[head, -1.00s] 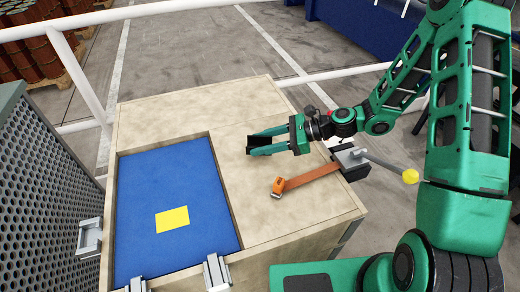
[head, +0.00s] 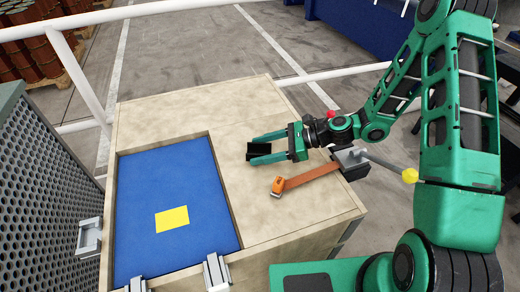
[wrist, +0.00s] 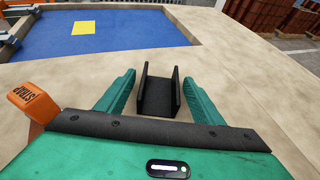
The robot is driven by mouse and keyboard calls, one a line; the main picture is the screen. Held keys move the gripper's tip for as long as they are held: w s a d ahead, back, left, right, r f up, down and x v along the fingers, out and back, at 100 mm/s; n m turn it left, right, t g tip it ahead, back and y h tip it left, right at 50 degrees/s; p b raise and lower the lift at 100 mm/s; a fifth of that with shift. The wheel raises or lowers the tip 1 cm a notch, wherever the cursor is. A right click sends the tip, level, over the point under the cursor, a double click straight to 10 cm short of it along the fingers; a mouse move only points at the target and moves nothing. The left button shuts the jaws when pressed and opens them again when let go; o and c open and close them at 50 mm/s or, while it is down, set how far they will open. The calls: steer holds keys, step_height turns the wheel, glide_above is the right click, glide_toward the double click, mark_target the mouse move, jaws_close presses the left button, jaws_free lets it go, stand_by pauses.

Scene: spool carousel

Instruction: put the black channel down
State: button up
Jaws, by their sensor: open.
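The black channel (head: 258,150) is a short U-shaped piece that rests on the wooden bench top (head: 180,115), right of the blue panel. My gripper (head: 264,147) is open around it, one green finger on each side. In the wrist view the channel (wrist: 159,106) stands with its open side up between the spread fingers (wrist: 160,98). A gap shows between the channel and each finger there.
A recessed blue panel (head: 150,180) with a yellow square (head: 172,219) lies to the left. An orange strap (head: 310,176) with a buckle runs to a clamp close to my gripper. A yellow-knobbed lever (head: 410,175) sticks out at right. A perforated grey box stands at far left.

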steer(key=v, duration=1.2)
steer(key=shift+r, duration=0.1)
